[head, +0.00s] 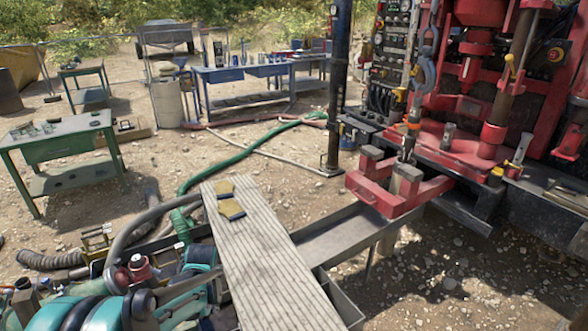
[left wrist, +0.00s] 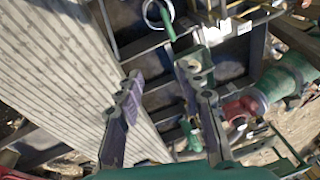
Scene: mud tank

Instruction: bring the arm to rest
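My left gripper (left wrist: 160,72) shows in the left wrist view with its two dark fingers spread apart. Nothing is between the fingers but the background. It is over or beside the edge of a pale ribbed walkway board (left wrist: 65,65), above dark metalwork; I cannot tell the height. I cannot make out either gripper in the head view, and the right gripper is not in view. The same board (head: 262,265) runs along the lower middle of the head view.
Teal machinery (head: 105,312) and hoses crowd the lower left. A red drilling rig (head: 470,140) stands at right, a green table (head: 62,150) at left. Green pipework (left wrist: 285,80) is right of the gripper. Gravel ground lies between.

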